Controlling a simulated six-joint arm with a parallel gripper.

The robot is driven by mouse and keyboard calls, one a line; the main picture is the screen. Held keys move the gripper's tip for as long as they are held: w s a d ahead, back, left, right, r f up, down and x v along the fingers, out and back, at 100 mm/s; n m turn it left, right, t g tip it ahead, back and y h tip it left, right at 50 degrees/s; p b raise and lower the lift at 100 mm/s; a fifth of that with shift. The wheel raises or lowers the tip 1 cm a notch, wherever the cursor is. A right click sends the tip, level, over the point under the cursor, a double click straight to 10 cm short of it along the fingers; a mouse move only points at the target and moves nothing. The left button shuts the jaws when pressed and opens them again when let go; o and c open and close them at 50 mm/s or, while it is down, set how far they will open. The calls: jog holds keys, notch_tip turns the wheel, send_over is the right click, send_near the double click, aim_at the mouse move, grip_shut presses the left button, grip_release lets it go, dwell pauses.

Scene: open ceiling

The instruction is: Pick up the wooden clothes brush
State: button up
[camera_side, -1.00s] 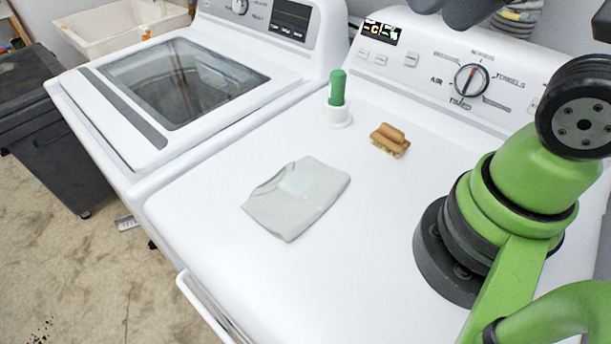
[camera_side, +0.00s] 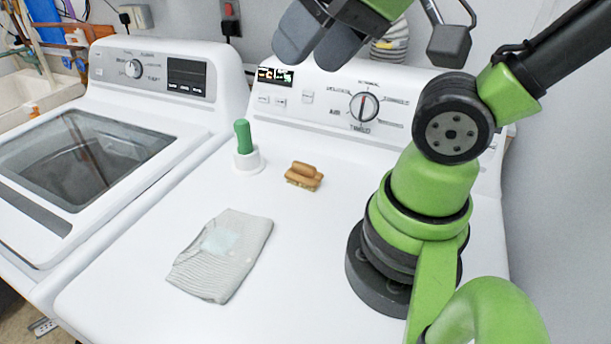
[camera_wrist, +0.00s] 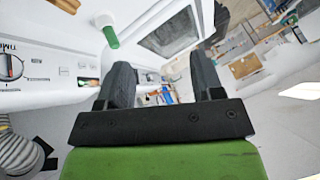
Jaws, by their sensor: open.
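The wooden clothes brush (camera_side: 304,176) lies bristles down on the white machine top, right of the green-handled item, in the side view. A brown piece at the top edge of the wrist view (camera_wrist: 65,5) looks like the brush, mostly cut off. My gripper (camera_side: 318,45) is high at the top of the side view, in front of the control panel and well above the brush. Its two dark fingers are apart with nothing between them, as the wrist view also shows (camera_wrist: 161,80).
A green-handled item in a white holder (camera_side: 246,150) stands left of the brush. A folded grey cloth (camera_side: 222,256) lies in front. The control panel (camera_side: 400,100) rises behind. A second washer (camera_side: 90,150) is at left. The white top around the brush is clear.

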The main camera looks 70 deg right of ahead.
jog(key=o, duration=0.3)
jog(key=n+g+h, duration=0.2)
jog(key=n+g, duration=0.1)
jog(key=g, duration=0.6)
send_over(304, 164)
jog(key=w, duration=0.2)
jog(key=f, duration=1.9)
jog(key=shift+w+a+f, duration=0.1)
jog(key=shift+a+f, duration=0.05)
jog(key=shift+a, duration=0.1)
jog(key=f, duration=0.3)
jog(key=s+f, duration=0.1)
jog(key=f, duration=0.1)
jog(key=shift+d+f, duration=0.3)
jog(key=shift+s+f, duration=0.25)
jog(key=shift+f, duration=0.7)
jog(key=shift+s+f, duration=0.2)
jog(key=shift+f, duration=0.75)
jog(key=shift+s+f, duration=0.25)
jog(key=shift+f, duration=0.7)
